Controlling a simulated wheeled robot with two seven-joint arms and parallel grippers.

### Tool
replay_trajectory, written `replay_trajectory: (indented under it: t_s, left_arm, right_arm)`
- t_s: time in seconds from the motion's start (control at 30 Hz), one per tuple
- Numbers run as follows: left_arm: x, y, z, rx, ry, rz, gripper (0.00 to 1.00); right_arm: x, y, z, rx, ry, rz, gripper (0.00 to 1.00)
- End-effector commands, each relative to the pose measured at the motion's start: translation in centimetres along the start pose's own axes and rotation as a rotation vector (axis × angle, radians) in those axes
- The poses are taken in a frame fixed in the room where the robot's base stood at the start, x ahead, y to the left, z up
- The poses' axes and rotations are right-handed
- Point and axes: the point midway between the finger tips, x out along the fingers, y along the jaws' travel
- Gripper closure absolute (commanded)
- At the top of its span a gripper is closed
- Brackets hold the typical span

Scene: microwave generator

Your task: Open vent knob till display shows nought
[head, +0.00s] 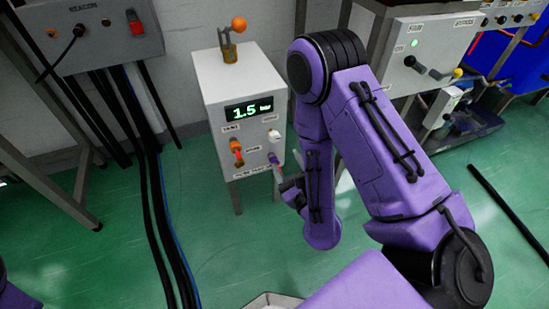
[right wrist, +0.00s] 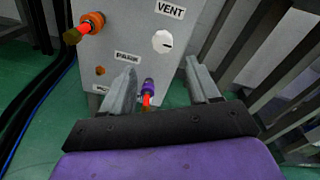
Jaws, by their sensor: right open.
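The vent knob (head: 273,135) is a small round white knob on the front of a white cabinet (head: 222,78). It also shows in the right wrist view (right wrist: 162,41), below the VENT label, with a short dark mark on its face. The display (head: 249,110) reads 1.5 bar. My right gripper (head: 283,180) is low in front of the cabinet, partly hidden by my arm. In the right wrist view its fingers (right wrist: 160,70) are apart. The vent knob lies beyond and above the fingertips, untouched. My left gripper is out of view.
A red and purple plug-like part (right wrist: 148,92) shows between my fingers, near the PARK label. An orange knob (head: 236,146) is left of the vent knob. An orange-balled lever (head: 238,24) tops the cabinet. Black cables (head: 160,220) run down the left. Metal frames stand at right.

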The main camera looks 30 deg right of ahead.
Motion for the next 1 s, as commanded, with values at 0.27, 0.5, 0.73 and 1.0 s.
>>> replay_trajectory:
  t_s: [0.27,0.5,0.73,1.0]
  left_arm:
    - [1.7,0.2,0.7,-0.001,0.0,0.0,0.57]
    - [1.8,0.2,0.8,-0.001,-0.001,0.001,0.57]
    - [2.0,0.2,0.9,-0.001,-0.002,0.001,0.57]
    - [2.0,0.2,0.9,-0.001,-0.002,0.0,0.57]
  right_arm:
    - [2.3,-0.2,-0.1,0.156,-0.045,-0.035,0.39]
    - [7.7,-0.4,0.2,0.15,-0.043,-0.032,0.39]
    - [10.6,-0.4,0.2,0.148,-0.04,-0.029,0.39]
    - [10.9,-0.4,0.3,0.147,-0.039,-0.028,0.39]
